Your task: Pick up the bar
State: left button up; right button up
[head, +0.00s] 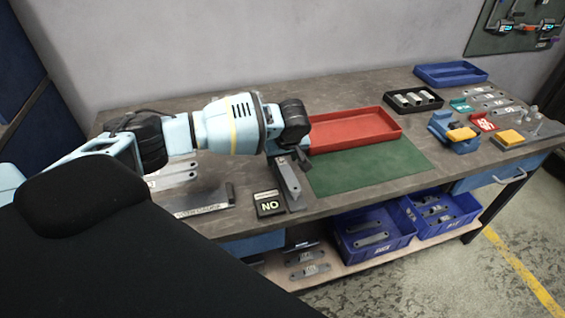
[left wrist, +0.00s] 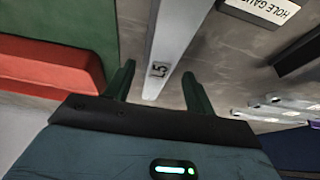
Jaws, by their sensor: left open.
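A grey metal bar (head: 290,187) lies on the bench between the green mat and the black NO block, under my left gripper (head: 293,155). In the left wrist view the bar (left wrist: 172,45), marked L5, runs lengthwise into the gap between the two green fingers of my left gripper (left wrist: 160,82). The fingers are apart, one on each side of the bar in the picture, with space on both sides. Whether they reach down to its height, I cannot tell. The bar's far end is partly hidden by the gripper in the head view. My right gripper is not in view.
A red tray (head: 355,134) and the green mat (head: 370,168) lie to the right. The NO block (head: 269,204) stands close to the bar on the left. Blue bins (head: 372,232) stand on the shelf below.

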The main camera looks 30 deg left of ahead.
pick_arm(q)
jog(key=shift+x, duration=0.85)
jog(key=shift+r, duration=0.1)
jog(key=shift+c, duration=0.2)
grip_shut()
jog(key=shift+r, duration=0.15)
